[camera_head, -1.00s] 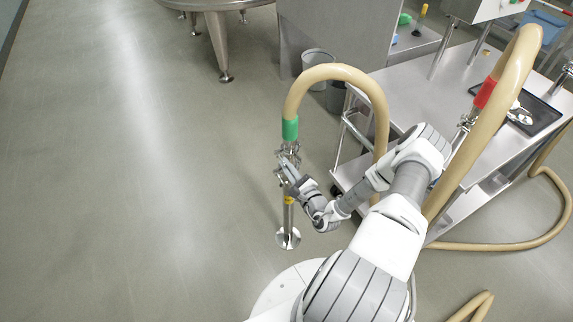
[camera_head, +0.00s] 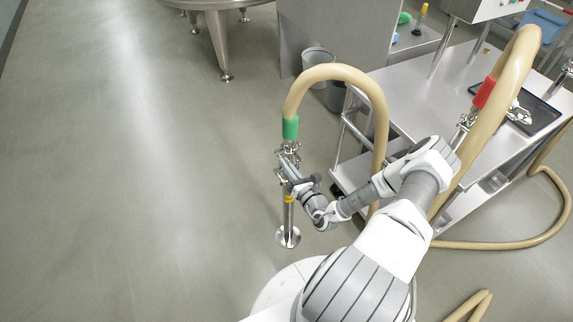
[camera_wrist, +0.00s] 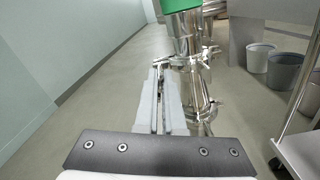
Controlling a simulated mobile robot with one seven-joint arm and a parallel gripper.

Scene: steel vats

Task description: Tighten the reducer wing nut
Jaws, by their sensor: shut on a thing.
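A steel standpipe (camera_head: 288,218) with a round foot and a yellow band stands upright on the floor. Above it are clamped steel fittings and a hose end with a green cuff (camera_head: 290,128). In the wrist view the green cuff (camera_wrist: 178,5) is at the top, with an upper clamp (camera_wrist: 192,60) and a lower clamp (camera_wrist: 208,108) below it. My gripper (camera_head: 285,163) reaches this stack from the right. In the wrist view my gripper (camera_wrist: 160,74) has its fingers close together, shut on the wing nut (camera_wrist: 159,64) left of the upper clamp. The fingertips partly hide the nut.
The beige hose (camera_head: 345,72) arches from the green cuff to the right, behind my arm. A steel cart (camera_head: 420,82) with a red-cuffed hose (camera_head: 485,92) stands at right. Grey bins (camera_head: 318,58) are behind. The floor at left is clear.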

